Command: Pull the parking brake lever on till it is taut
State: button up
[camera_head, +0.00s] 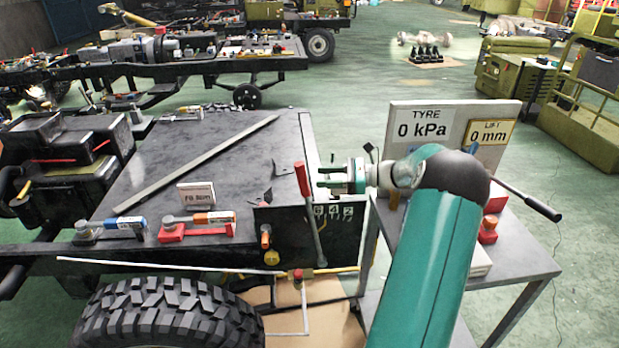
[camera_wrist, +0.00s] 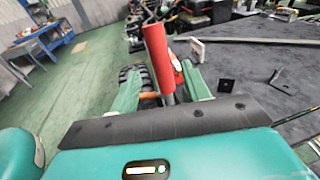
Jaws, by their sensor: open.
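The parking brake lever has a red grip (camera_head: 302,179) on a thin metal shaft and stands nearly upright at the right end of the dark chassis deck. My gripper (camera_head: 330,179) is just right of the grip in the head view, pointing left at it. In the wrist view the red grip (camera_wrist: 157,50) rises ahead, leaning slightly left. My open gripper's green fingers (camera_wrist: 161,97) stand on either side of the lever below the grip's middle. I cannot tell whether either finger touches it. The lever's lower shaft is partly hidden in the wrist view.
A grey cart (camera_head: 512,264) on the right carries a board reading "TYRE 0 kPa" and "LIFT 0 mm". A large tyre (camera_head: 168,318) is at the front left. A black-handled rod (camera_head: 535,203) sticks out past the cart.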

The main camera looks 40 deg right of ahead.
aim_at(302, 178)
jog(key=v, duration=0.6)
jog(key=shift+s+d, duration=0.25)
jog(key=shift+d, duration=0.05)
jog(key=shift+f, duration=0.1)
jog(key=shift+t+y, duration=0.4)
jog(key=shift+y, duration=0.2)
jog(key=x, duration=0.4)
jog(key=f+x, duration=0.1)
jog(key=x, duration=0.8)
jog(key=shift+w+a+f, duration=0.2)
jog(key=shift+w+a, duration=0.05)
jog(key=shift+w, duration=0.05)
